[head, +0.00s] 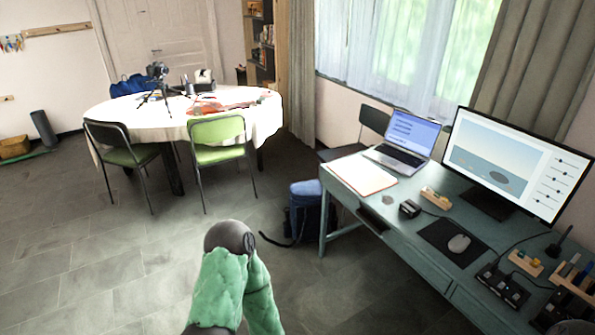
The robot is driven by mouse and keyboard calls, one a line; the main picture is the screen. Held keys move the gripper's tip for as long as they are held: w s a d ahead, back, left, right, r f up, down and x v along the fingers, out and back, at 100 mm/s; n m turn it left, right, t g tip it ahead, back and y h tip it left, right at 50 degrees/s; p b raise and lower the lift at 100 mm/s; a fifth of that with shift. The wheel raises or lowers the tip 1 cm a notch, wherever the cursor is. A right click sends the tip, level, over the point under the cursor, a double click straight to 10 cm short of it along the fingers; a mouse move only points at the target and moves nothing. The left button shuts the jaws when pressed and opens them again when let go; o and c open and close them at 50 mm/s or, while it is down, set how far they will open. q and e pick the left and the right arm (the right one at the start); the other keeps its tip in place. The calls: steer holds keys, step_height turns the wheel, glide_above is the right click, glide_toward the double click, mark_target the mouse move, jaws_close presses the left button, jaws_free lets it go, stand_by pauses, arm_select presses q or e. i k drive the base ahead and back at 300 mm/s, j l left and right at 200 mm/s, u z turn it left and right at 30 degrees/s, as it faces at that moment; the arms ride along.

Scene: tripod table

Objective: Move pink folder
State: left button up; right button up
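A flat, pale, folder-like item (362,174) with a pinkish-red edge lies on the left end of the teal desk (388,218), in front of the open laptop. I cannot tell for sure whether it is the pink folder. A flat reddish item (204,107) also lies on the round table with the white cloth (130,122), too small to make out. One of my arms, in a green cover, comes up from the bottom middle with its bend showing. Neither gripper can be made out in the head view.
The desk also holds a laptop (404,140), a monitor (510,160), a mouse (459,243) on a dark mat and small devices with cables. A blue bag (306,205) stands by the desk's left leg. Two green chairs (218,145) stand before the round table. Open floor lies at left.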

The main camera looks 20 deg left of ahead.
mark_target(366, 178)
steer(key=u, duration=0.25)
steer(key=i+j+z, duration=0.15)
steer(key=z, duration=0.35)
steer(key=i+j+z, duration=0.2)
steer(key=z, duration=0.25)
steer(key=i+j+z, duration=0.1)
steer(key=j+z, duration=0.15)
steer(key=z, duration=0.25)
